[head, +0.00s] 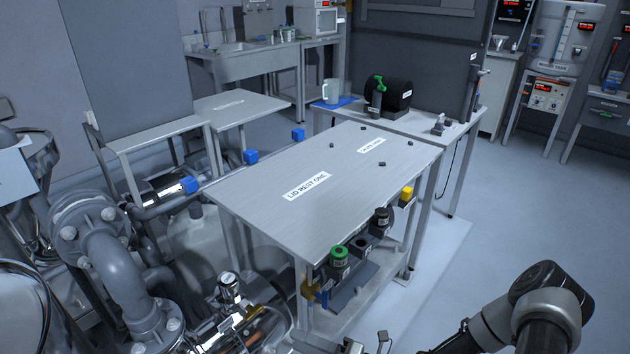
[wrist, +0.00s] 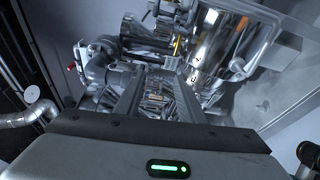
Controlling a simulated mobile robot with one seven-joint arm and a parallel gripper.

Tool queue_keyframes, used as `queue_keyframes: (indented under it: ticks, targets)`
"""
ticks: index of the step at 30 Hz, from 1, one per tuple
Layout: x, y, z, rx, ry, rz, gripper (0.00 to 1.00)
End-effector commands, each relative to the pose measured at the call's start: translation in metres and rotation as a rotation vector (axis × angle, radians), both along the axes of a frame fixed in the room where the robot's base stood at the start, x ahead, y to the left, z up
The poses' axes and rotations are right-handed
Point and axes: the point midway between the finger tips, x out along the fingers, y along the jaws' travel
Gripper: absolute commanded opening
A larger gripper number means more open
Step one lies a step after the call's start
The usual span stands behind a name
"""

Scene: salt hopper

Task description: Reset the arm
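My arm (head: 540,308) shows at the bottom right of the head view, with a dark rounded joint and a grey link beside the table's front right side. I cannot make out my gripper's fingers in the head view. In the wrist view, my gripper (wrist: 160,85) reaches forward from a grey body with a lit green light. Its two dark fingers stand apart, with nothing visibly held between them. Shiny metal pipework (wrist: 212,55) lies beyond the fingers, and its distance is hard to tell.
Pipes and valves (head: 110,260) crowd the left. Open floor (head: 530,200) lies to the right.

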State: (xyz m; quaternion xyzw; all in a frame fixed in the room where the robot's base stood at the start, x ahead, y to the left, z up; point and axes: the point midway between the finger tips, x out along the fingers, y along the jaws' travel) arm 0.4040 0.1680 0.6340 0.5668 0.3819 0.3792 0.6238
Motion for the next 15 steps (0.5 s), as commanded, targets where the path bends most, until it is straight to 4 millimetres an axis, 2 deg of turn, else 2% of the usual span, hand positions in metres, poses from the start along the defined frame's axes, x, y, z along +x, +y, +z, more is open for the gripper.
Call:
queue_keyframes:
  ticks: [1, 15]
  targets:
    - [-0.001, -0.006, 0.016, -0.085, -0.108, 0.087, 0.36]
    - [-0.038, -0.059, 0.138, -0.664, -1.041, 0.883, 0.36]
